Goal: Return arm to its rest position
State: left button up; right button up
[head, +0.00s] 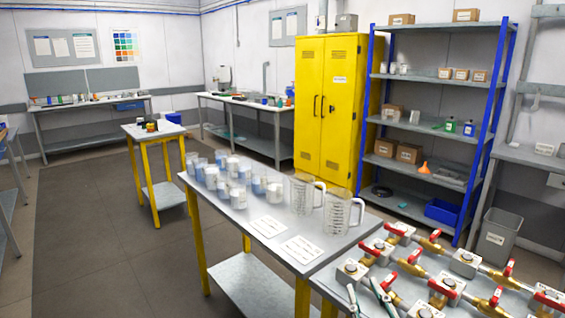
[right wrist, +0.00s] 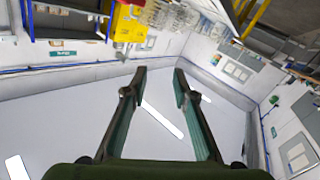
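My right gripper (head: 367,296) shows at the bottom edge of the head view, in front of the bench with valves. In the right wrist view the two fingers of this gripper (right wrist: 160,88) stand apart with nothing between them. That view is turned over and looks across the room to white walls and ceiling. The rest of my right arm is out of the head view. My left arm and left gripper are not in view.
Brass valves with red handles (head: 410,262) stand on the bench at the lower right. A table (head: 218,222) holds beakers and two clear jugs (head: 341,212). A yellow cabinet (head: 324,100) and blue-framed shelves (head: 440,78) stand behind. Floor (head: 95,225) at left is clear.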

jog(key=s+d+f+m+g+h, duration=0.1)
jog(key=s+d+f+g, duration=0.15)
jog(key=f, duration=0.35)
jog(key=s+d+f+m+g+h, duration=0.1)
jog(key=s+f+g, duration=0.25)
jog(key=f, duration=0.25)
jog(key=s+f+g, duration=0.3)
jog(key=s+f, duration=0.2)
jog(key=s, duration=0.3)
jog(key=s+f+g+y, duration=0.1)
jog(key=s+f+g, duration=0.25)
jog(key=s, duration=0.35)
jog(key=s+f+g, duration=0.2)
jog(key=s+f, duration=0.3)
jog(key=s, duration=0.3)
notch_tip(320, 180, down, 27)
jog(key=s+g, duration=0.1)
jog(key=s+d+f+g, duration=0.1)
jog(key=s+d+f, duration=0.2)
jog(key=s+f, duration=1.2)
jog(key=shift+s+f, duration=0.25)
jog(key=shift+s, duration=0.65)
jog(key=shift+d, duration=0.1)
